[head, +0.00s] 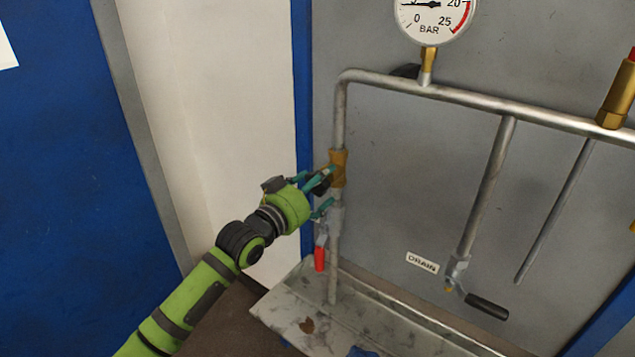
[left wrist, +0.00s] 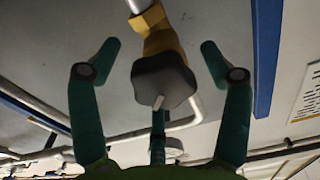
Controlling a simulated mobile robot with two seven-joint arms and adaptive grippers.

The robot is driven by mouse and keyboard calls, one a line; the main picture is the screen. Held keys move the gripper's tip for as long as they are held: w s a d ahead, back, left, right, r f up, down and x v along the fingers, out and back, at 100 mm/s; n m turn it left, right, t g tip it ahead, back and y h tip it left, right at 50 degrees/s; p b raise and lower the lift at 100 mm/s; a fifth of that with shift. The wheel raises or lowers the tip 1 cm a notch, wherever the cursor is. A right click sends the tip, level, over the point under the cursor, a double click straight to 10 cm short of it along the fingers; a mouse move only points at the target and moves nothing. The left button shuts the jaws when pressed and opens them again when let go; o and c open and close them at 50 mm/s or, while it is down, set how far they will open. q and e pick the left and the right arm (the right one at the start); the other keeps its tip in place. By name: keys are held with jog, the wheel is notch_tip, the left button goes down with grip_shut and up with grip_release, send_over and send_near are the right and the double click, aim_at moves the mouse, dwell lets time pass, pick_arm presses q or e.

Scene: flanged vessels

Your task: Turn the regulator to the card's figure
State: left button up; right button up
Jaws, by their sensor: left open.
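The regulator's brass body (head: 339,168) sits on the upright pipe at the left of the panel in the head view. Its dark lobed knob (left wrist: 165,82) faces the camera in the left wrist view, with a pale mark on it. My left gripper (head: 325,190) is open at the regulator; its teal fingers (left wrist: 160,47) stand on both sides of the knob, apart from it in the picture. The pressure gauge (head: 432,18) is cut off at the top; its needle points left, and its reading is not clear. I cannot identify the card or read its figure.
A red-handled valve (head: 320,258) hangs below my left gripper. A DRAIN label (head: 422,263) and a black-handled lever (head: 487,306) are to the right. A metal tray (head: 375,325) lies below. A white sheet (head: 6,52) shows at the upper left.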

pick_arm(q)
jog(key=shift+a, duration=0.1)
jog(key=c, duration=1.2)
jog(key=shift+f, duration=0.1)
jog(key=shift+f+m, duration=0.1)
jog(key=shift+m, duration=0.2)
